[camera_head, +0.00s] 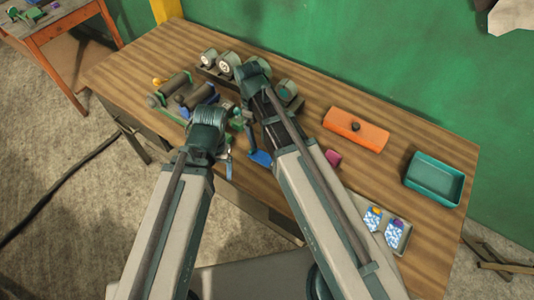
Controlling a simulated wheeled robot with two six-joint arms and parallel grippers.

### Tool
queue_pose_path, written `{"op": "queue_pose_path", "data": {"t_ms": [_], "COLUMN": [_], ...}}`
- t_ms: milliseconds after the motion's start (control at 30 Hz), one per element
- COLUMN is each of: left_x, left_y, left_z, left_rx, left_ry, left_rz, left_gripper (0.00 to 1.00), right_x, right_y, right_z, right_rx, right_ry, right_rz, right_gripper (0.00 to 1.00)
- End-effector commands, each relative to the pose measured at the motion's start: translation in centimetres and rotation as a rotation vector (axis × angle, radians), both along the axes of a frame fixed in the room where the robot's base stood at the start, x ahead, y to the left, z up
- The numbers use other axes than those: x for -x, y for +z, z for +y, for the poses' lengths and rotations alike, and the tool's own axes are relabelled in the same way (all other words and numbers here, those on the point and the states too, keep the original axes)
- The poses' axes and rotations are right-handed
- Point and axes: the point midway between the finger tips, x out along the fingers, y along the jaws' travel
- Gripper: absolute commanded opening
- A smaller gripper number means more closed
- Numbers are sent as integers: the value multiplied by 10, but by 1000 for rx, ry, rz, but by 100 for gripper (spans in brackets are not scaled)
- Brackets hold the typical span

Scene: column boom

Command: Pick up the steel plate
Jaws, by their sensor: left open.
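I cannot pick out the steel plate with certainty. A flat grey tray or plate (352,203) lies at the front right of the bench, partly behind my right arm, with two blue-and-white patterned pieces on it. My left gripper (236,118) is over the left-middle of the bench, open, among small parts. What lies directly under it is hidden. My right arm reaches farther back over the bench, and its gripper (258,125) is small and partly hidden, so its jaws cannot be made out.
The wooden bench (420,165) holds an orange block (356,129), a teal bin (434,179), a magenta piece (333,158) and a blue piece (261,158). Dark cylinders (174,84) and white-faced rollers (208,58) crowd the back left. A green wall (400,50) stands behind.

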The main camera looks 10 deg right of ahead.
Motion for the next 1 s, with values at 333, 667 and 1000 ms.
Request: {"op": "queue_pose_path", "data": {"t_ms": [333,667,1000], "left_x": [0,0,0], "left_y": [-29,-75,-86], "left_z": [0,0,0], "left_rx": [0,0,0], "left_ry": [1,2,2], "left_rz": [0,0,0], "left_gripper": [86,86,86], "right_x": [3,7,8], "right_y": [-29,-75,-86], "right_z": [-2,-7,-9], "right_rx": [0,0,1], "right_ry": [-2,-2,-2], "right_rz": [0,0,0], "right_gripper": [100,100,100]}}
